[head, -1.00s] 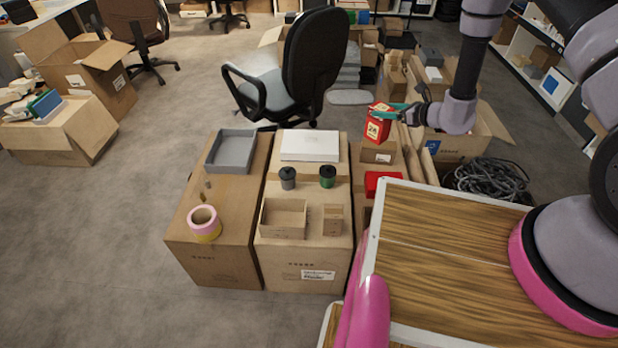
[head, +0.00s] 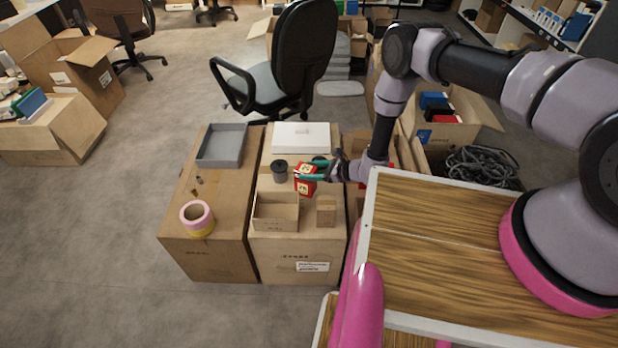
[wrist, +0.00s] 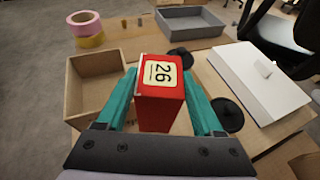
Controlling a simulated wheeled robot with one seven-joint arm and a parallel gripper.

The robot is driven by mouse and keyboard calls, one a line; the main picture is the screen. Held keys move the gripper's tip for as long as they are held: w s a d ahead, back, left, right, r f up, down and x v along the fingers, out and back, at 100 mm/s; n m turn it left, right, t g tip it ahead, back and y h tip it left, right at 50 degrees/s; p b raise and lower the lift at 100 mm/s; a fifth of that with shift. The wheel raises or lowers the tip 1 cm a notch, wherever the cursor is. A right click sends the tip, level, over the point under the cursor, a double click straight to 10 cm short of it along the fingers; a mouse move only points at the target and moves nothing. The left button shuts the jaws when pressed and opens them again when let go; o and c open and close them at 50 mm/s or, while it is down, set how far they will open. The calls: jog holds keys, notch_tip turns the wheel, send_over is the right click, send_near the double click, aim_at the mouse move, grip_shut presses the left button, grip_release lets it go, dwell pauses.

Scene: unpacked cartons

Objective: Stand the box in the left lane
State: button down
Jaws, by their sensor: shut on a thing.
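My gripper (head: 312,172) is shut on a small red box (head: 306,186) with a cream label, held above the middle carton (head: 299,250). In the wrist view the red box (wrist: 160,112) sits between my two teal fingers (wrist: 160,82), its label reading "26" facing the camera. The left carton (head: 218,256) stands to the left of the middle one, with a narrow gap between them. Whether the red box touches anything below is hidden. No marked lane is clear to me.

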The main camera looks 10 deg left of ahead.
jog(key=shift+f, duration=2.15)
jog(key=shift+c, duration=0.2)
grip_release()
jog(key=shift+f, duration=0.1)
jog(key=v, duration=1.2)
